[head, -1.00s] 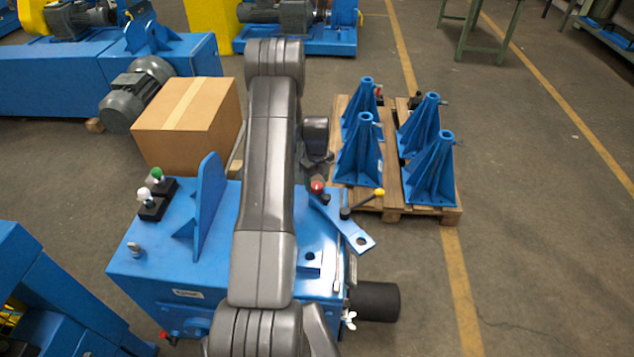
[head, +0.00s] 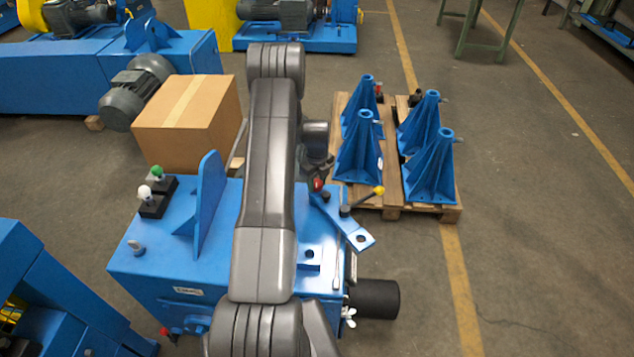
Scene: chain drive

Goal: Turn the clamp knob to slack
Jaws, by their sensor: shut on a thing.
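A red knob (head: 318,185) stands at the far end of the blue machine (head: 300,215), next to a blue plate with holes. My gripper (head: 318,179) is over it, pointing down and shut on it; the fingers are small and partly hidden by my arm. The knob's upper part is covered by the gripper. I cannot tell from this view how far the knob is turned. A lever with a yellow ball (head: 379,190) sits close on the right of the knob, apart from my gripper.
White (head: 144,192) and green (head: 156,179) knobs stand on the machine's left. A black roller (head: 375,299) sticks out on the right, beside a white wing knob (head: 349,317). A cardboard box (head: 175,135) and a pallet (head: 425,212) with blue stands lie beyond.

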